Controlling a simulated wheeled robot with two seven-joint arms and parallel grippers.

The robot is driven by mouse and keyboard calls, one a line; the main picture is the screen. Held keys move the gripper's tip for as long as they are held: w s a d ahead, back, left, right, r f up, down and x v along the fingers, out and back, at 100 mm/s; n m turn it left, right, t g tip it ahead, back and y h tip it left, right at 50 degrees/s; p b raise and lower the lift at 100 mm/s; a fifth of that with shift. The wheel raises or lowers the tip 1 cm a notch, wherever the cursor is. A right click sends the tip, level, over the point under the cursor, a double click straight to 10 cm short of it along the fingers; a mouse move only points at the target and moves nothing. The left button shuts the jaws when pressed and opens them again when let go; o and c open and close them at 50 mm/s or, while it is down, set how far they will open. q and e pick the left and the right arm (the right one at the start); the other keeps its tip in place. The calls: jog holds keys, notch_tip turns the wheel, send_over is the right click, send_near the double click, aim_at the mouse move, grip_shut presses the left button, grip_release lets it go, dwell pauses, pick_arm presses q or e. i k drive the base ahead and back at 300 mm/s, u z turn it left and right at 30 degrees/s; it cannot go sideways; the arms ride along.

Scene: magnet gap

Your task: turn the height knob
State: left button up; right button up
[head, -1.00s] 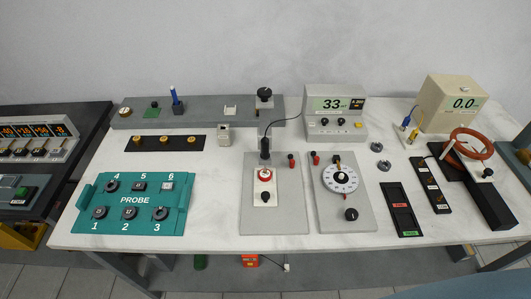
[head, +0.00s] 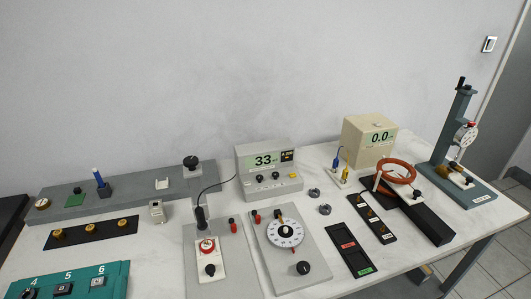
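No knob with a readable "height" label shows, so I cannot tell for sure which one is the height knob. A black knob (head: 191,161) stands on the grey rail at the back. Another black knob (head: 303,268) is on the grey plate with the white numbered dial (head: 285,233). A small black knob (head: 210,269) is below the red dial (head: 206,246). Neither of my grippers is in view.
A meter reading 33 (head: 267,172) and a beige box reading 0.0 (head: 369,145) stand at the back. A red ring (head: 396,171) sits over a black bar. The teal probe tray (head: 70,284) is cut off at lower left. Some white tabletop (head: 320,175) is bare.

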aim_at(191, 162)
jog(key=z, duration=0.85)
jog(key=k, duration=1)
jog(key=u, duration=1.65)
jog(key=i, duration=0.5)
